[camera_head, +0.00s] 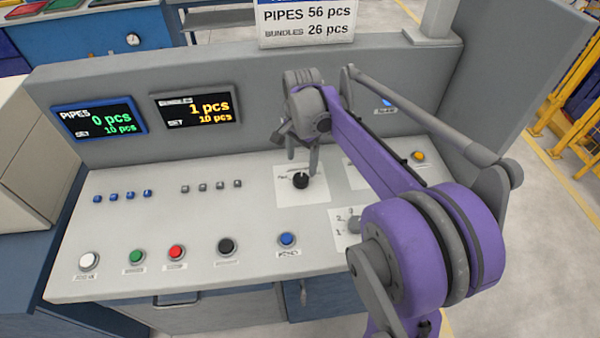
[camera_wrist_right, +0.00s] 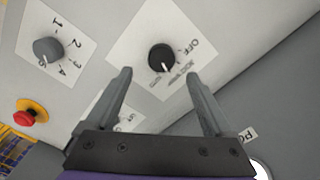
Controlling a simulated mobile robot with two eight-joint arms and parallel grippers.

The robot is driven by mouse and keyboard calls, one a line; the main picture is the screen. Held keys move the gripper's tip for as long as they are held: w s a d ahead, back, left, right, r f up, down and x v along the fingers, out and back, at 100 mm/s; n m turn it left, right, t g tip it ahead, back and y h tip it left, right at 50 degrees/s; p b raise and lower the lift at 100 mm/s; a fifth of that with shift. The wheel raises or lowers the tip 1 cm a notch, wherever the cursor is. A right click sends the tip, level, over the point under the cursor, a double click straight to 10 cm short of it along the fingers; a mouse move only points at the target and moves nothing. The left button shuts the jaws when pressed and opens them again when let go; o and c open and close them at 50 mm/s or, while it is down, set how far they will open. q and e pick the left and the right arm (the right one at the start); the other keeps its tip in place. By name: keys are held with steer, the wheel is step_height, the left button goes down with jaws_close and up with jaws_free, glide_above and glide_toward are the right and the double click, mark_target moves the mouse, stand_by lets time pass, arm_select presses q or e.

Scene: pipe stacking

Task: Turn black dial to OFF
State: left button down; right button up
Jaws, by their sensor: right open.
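The black dial (camera_head: 300,181) stands on a white label plate on the sloped console. In the right wrist view the black dial (camera_wrist_right: 160,57) has a white mark pointing down in the picture, away from the printed word OFF on its right. My right gripper (camera_head: 302,162) hangs just above and behind the dial, fingers pointing down. In the right wrist view the open fingers of my right gripper (camera_wrist_right: 160,75) are empty, and the dial shows beyond the gap between their tips. I see no contact with the dial. My left gripper is out of view.
A grey numbered dial (camera_wrist_right: 48,50) and a red button on a yellow base (camera_wrist_right: 30,111) are nearby. Coloured push buttons, such as a blue one (camera_head: 287,239), line the console front. The upright panel (camera_head: 250,144) with two displays rises behind.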

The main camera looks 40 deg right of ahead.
mark_target(301, 177)
step_height(301, 177, down, 6)
steer(key=shift+w+f, duration=0.1)
steer(key=shift+f, duration=0.15)
steer(key=shift+c, duration=0.2)
steer(key=c, duration=1.3)
steer(key=shift+c, duration=0.2)
